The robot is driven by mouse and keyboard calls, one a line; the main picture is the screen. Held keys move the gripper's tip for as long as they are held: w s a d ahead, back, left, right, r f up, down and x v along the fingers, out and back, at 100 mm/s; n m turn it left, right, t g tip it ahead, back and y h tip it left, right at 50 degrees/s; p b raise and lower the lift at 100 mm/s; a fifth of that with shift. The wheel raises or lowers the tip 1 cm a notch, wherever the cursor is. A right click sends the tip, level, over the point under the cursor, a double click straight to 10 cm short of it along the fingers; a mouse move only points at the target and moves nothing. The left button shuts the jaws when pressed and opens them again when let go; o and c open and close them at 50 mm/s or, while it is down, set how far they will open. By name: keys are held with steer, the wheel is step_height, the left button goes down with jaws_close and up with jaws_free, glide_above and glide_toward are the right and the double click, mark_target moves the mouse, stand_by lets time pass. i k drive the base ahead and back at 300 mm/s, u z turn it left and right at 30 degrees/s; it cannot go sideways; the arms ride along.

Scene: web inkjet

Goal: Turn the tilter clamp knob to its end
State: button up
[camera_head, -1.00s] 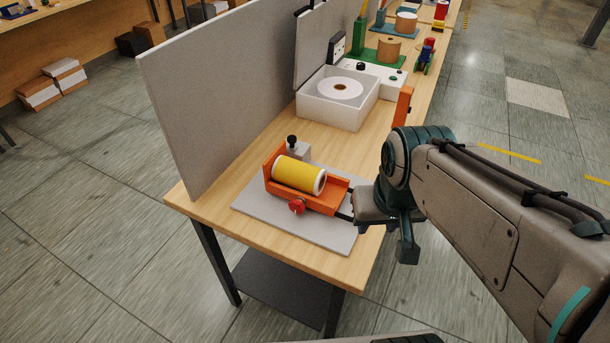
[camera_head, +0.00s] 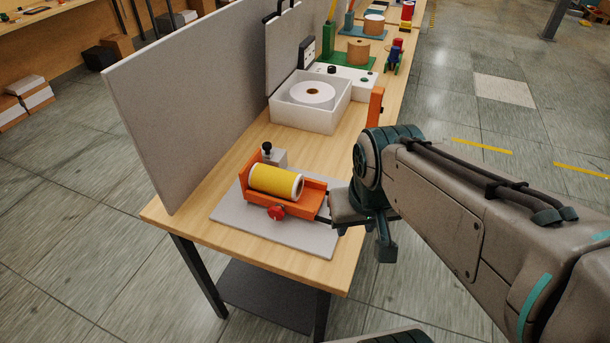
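An orange tilter (camera_head: 312,207) sits on a grey plate (camera_head: 300,240) near the front of the wooden table. A yellow roll with white ends (camera_head: 273,182) lies in it. A red knob (camera_head: 277,213) is on the tilter's near side. A black knob (camera_head: 267,147) tops a grey block behind the roll. I cannot tell for sure which knob is the clamp knob. My gripper (camera_head: 323,220) is at the tilter's right end, to the right of the red knob and apart from it. Its fingers are small and partly hidden, so their opening and any contact are unclear.
A grey panel (camera_head: 200,110) stands along the table's left side. A white box (camera_head: 325,117) with a white roll is behind the tilter. An orange upright (camera_head: 376,105) stands at the table's right edge, close behind my arm. Bare tabletop lies between tilter and box.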

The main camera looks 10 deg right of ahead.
mark_target(276, 212)
steer(key=z, duration=0.75)
steer(key=k, duration=0.9)
steer(key=u, duration=0.45)
steer(key=i, duration=0.5)
steer(key=z, duration=0.05)
